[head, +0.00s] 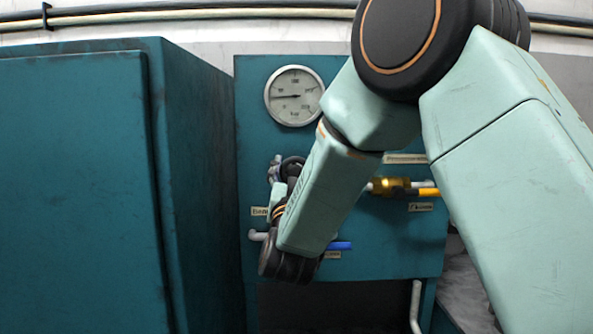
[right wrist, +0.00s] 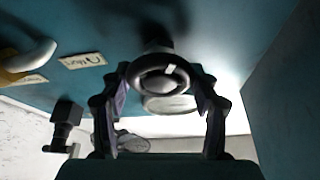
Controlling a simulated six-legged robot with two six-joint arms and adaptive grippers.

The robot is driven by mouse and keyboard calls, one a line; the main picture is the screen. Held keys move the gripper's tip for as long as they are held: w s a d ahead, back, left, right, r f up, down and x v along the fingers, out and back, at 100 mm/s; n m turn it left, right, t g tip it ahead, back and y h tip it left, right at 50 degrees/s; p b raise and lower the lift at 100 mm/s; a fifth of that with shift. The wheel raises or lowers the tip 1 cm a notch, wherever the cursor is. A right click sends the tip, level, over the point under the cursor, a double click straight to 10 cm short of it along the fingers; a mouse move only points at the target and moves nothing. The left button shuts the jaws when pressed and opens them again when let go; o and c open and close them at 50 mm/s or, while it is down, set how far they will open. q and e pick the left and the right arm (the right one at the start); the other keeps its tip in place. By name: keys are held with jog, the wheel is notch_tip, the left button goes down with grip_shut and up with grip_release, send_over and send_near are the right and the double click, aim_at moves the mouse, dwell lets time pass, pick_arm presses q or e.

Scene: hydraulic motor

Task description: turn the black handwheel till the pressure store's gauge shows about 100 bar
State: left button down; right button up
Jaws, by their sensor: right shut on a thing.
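The round white gauge (head: 295,96) is at the top of the teal panel in the head view. Its dark needle lies nearly level and points left; the small numbers are too blurred to read surely. The black handwheel (head: 293,163) is below it, largely hidden behind my right gripper and forearm. In the right wrist view the handwheel (right wrist: 149,84) shows as a dark ring with a pale mark on its hub. My right gripper (right wrist: 160,76) is shut on the handwheel, one finger at each side of its rim. My left gripper is in neither view.
A brass valve with a yellow handle (head: 428,192) and a blue handle (head: 341,246) are on the panel (head: 258,75), close to my right arm. A large teal cabinet (head: 75,190) stands at the left. A grey pipe (head: 415,305) runs below the panel.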

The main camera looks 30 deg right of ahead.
jog(key=shift+m+g+h, duration=0.3)
jog(key=shift+m, duration=0.3)
jog(key=m+g+h+b, duration=0.1)
jog(key=m, duration=0.3)
jog(key=shift+g+b, duration=0.3)
jog(key=shift+b, duration=0.05)
jog(key=m+g, duration=0.1)
jog(key=m, duration=0.2)
jog(key=m+g+h+b, duration=0.1)
jog(key=m, duration=0.2)
jog(key=shift+d+g, duration=0.1)
jog(key=shift+g, duration=0.2)
jog(key=m+g, duration=0.1)
jog(key=m, duration=0.1)
jog(key=m+b, duration=0.1)
jog(key=m, duration=0.2)
jog(key=shift+s+f+g, duration=0.1)
jog(key=shift+g, duration=0.3)
jog(key=m+y, duration=0.1)
jog(key=m, duration=0.1)
jog(key=m+g, duration=0.1)
jog(key=m, duration=0.1)
jog(key=shift+d+f+m+y, duration=0.1)
jog(key=shift+f+m+y, duration=0.05)
jog(key=shift+m+y, duration=0.2)
jog(key=shift+b, duration=0.3)
jog(key=o, duration=1.2)
jog(key=shift+c, duration=0.2)
